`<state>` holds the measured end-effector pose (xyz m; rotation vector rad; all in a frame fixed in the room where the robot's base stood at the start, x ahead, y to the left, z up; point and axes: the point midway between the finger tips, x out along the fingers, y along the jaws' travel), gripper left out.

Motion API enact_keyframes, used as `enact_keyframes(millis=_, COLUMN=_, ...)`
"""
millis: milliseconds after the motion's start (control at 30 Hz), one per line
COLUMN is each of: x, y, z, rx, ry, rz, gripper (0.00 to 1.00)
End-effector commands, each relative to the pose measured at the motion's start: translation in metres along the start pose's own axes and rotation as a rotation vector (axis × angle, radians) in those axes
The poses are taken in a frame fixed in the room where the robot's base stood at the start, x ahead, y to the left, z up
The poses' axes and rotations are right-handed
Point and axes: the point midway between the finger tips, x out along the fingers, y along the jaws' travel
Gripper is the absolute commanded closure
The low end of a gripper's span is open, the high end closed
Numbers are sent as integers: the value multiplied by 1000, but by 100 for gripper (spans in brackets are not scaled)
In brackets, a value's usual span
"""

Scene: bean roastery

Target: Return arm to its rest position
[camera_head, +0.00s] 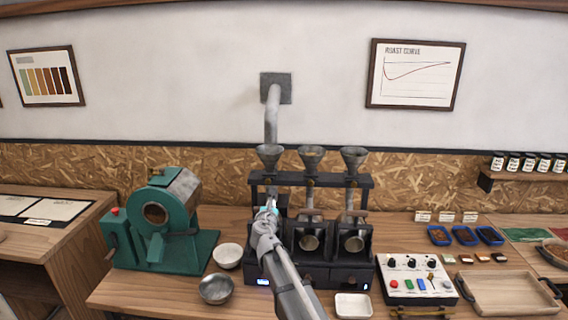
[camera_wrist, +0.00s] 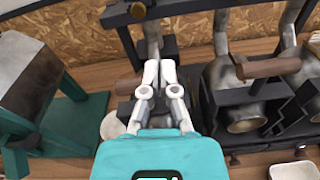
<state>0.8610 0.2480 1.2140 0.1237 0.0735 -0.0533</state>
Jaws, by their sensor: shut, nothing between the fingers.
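My arm (camera_head: 283,275) reaches forward from the bottom middle of the head view, over the table toward the black machine with funnels. My gripper (camera_wrist: 159,66) shows in the wrist view with its two pale fingers together, shut and empty. The fingers are in front of the left part of the funnel machine (camera_head: 313,181); I cannot tell whether they touch it. In the head view my arm hides the fingertips and part of the machine's left unit.
A green roaster (camera_head: 165,220) stands left of my arm, with a white bowl (camera_head: 228,256) and a metal bowl (camera_head: 215,289) between. Right of the arm are a white dish (camera_head: 353,305), a control box (camera_head: 416,281) and a wooden tray (camera_head: 510,294).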

Motion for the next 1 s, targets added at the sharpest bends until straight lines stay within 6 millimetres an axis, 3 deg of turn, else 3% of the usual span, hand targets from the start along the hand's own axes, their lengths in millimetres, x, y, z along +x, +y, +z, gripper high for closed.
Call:
enact_keyframes(millis=267, x=-26, y=-108, z=-24, rx=521, ry=84, rz=-292, gripper=100)
enact_keyframes(millis=400, x=-52, y=-168, z=-48, rx=859, ry=115, rz=-503, gripper=100)
enact_keyframes(millis=600, x=-104, y=-234, z=-88, rx=1311, ry=123, rz=-833, gripper=100)
enact_keyframes(millis=800, x=-167, y=-274, z=-126, rx=1708, ry=91, rz=-1202, gripper=100)
enact_keyframes(millis=1000, x=-234, y=-291, z=-155, rx=2017, ry=22, rz=-1607, gripper=100)
